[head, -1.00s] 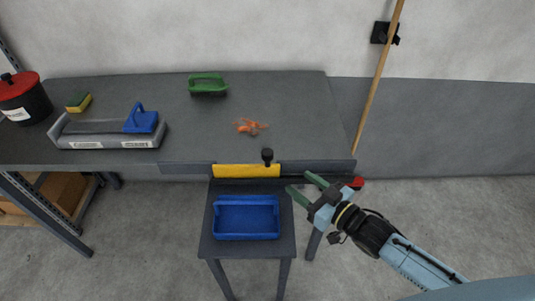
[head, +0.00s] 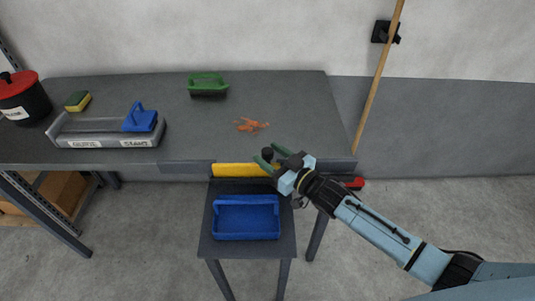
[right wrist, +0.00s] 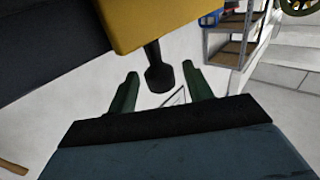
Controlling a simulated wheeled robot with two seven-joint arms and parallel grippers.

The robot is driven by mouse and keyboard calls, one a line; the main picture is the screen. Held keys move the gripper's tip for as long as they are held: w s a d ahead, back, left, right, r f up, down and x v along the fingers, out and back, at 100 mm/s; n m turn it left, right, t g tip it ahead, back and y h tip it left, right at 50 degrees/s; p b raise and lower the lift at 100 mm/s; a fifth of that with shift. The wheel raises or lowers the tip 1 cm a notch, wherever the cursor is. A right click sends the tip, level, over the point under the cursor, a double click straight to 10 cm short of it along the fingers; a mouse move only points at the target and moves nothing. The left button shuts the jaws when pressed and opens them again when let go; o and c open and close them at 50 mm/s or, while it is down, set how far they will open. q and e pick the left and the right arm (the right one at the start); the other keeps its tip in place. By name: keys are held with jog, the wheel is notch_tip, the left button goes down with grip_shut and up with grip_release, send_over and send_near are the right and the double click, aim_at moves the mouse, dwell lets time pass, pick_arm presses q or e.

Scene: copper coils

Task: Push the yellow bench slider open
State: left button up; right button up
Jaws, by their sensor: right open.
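The yellow slider (head: 235,170) sits along the front edge of the grey workbench, above a small side table. Its black knob (head: 267,153) stands at the slider's right end. My right gripper (head: 268,154) is open, with its green fingertips at the knob, one on either side. In the right wrist view the knob (right wrist: 159,77) hangs from the yellow slider (right wrist: 155,20) between the two open fingers, with gaps on both sides. The slider's right end is partly hidden by my gripper in the head view. My left gripper is not in view.
A blue tray (head: 246,220) is on the small table below the slider. A wooden pole (head: 378,80) leans at the right.

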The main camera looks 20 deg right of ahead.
jog(key=shift+w+a, duration=0.35)
jog(key=shift+w, duration=0.25)
grip_shut()
